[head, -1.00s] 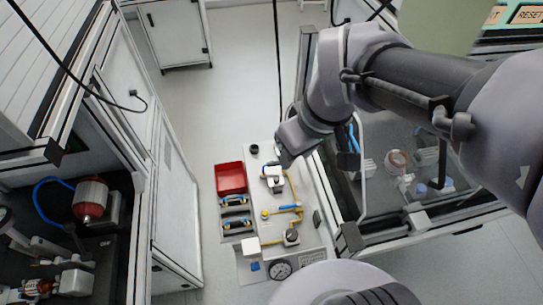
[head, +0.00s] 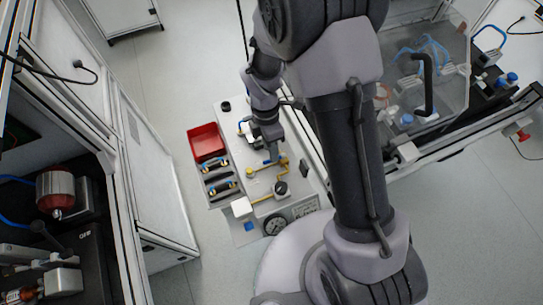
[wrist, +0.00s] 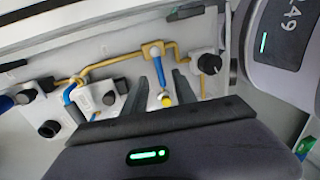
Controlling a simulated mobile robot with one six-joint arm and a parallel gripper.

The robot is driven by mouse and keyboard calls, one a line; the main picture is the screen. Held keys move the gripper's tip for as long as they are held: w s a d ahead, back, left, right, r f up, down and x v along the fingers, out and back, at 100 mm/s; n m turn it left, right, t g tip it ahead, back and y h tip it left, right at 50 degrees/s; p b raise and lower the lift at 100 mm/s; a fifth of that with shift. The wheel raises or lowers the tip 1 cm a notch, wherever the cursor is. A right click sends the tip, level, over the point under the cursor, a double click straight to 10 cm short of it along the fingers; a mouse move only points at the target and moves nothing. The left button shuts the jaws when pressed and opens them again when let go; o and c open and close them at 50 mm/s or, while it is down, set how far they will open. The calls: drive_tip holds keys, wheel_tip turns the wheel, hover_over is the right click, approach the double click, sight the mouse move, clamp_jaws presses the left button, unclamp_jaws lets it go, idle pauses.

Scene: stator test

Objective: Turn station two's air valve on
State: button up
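The work panel (head: 236,145) stands low in the middle of the head view. A blue valve lever (wrist: 159,73) on the yellow pipe lies across the pipe run, its tip toward a small yellow knob (wrist: 166,100). My gripper (wrist: 162,82) is open, with dark fingers on either side of this lever; whether they touch it I cannot tell. In the head view my gripper (head: 269,150) is over the panel and partly hides the lever. A second blue lever (wrist: 71,96) lies to the left in the wrist view. I can read no station labels.
A black rotary knob (wrist: 209,63) is right of the fingers. The panel also carries a gauge (head: 275,225) and a white block (head: 241,207). A red bin (head: 206,142) stands left of it. A clear-covered machine (head: 425,75) is at right. Open floor lies beyond.

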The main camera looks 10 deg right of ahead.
drive_tip(key=f, duration=0.2)
drive_tip(key=shift+s+d+f+b, duration=0.1)
drive_tip(key=shift+s+f+b, duration=0.15)
drive_tip(key=shift+f+b, duration=0.05)
clamp_jaws()
